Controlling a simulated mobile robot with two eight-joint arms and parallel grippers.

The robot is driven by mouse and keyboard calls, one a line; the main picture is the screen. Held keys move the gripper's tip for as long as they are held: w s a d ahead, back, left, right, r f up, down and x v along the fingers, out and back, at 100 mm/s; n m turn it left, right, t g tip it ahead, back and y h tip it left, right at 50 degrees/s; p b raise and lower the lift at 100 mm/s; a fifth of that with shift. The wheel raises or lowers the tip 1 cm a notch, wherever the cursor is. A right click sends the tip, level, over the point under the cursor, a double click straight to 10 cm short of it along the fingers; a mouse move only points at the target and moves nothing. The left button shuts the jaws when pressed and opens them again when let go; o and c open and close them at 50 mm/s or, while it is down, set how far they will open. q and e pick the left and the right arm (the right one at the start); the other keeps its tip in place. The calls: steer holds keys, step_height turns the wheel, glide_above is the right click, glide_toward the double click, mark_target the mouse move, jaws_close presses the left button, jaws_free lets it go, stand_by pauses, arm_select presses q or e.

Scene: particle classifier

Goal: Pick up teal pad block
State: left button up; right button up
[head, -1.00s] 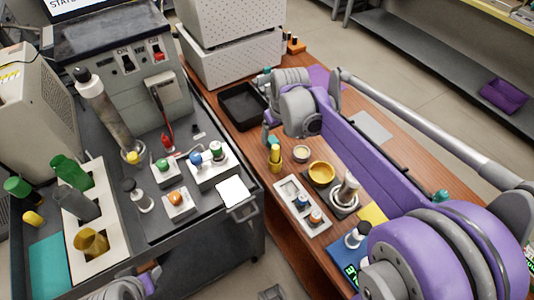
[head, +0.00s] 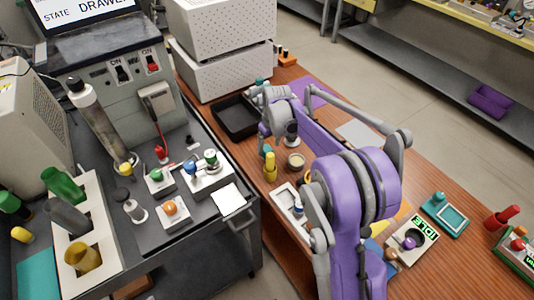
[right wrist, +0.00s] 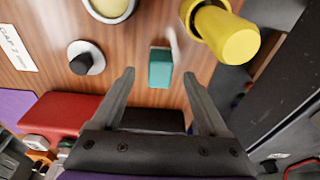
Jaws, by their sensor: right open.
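The teal pad block (right wrist: 160,68) stands on the wooden table, beside the yellow cylinder (right wrist: 228,35) in the right wrist view. In the head view a small part of the block (head: 266,151) shows behind the yellow cylinder (head: 270,167). My right gripper (right wrist: 158,73) is open and empty. Its two fingers point toward the block, which appears in the gap between the fingertips, seemingly still beyond them. In the head view my right gripper's fingertips are hard to make out by the arm. My left gripper is not in view.
A black tray (head: 236,118) lies behind the block. A cream cup (head: 296,161) and a white holder (head: 287,197) stand nearby. The wrist view shows a black knob (right wrist: 85,58) and a red box (right wrist: 70,115). A grey cart (head: 150,245) stands at left.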

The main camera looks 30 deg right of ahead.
mark_target(267, 149)
steer(key=f, duration=0.2)
steer(key=w+f, duration=0.1)
steer(key=f, duration=0.1)
steer(key=shift+w+a+f, duration=0.1)
steer(key=shift+f, duration=0.2)
steer(key=shift+r, duration=0.1)
jaws_close()
